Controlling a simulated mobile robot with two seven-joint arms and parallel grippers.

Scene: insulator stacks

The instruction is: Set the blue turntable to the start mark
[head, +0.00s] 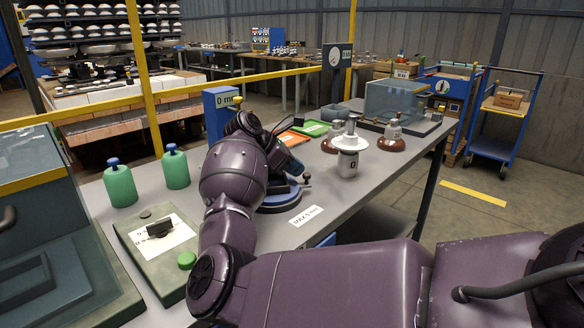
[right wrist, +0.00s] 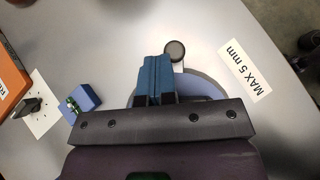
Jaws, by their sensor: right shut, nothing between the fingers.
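The blue turntable (head: 283,203) is a low round disc on the grey table, partly hidden behind my right arm. It also shows in the right wrist view (right wrist: 208,86), partly covered by my gripper. A dark round knob (right wrist: 175,51) stands at its edge, and it shows in the head view too (head: 307,176). My right gripper (right wrist: 154,60) is shut and empty, its blue fingers over the disc just left of the knob. In the head view the fingers (head: 296,166) are partly hidden. I cannot make out a start mark. My left gripper is not in view.
A "MAX 5 mm" label (head: 306,216) lies right of the turntable. A white insulator (head: 348,158) stands behind it to the right.

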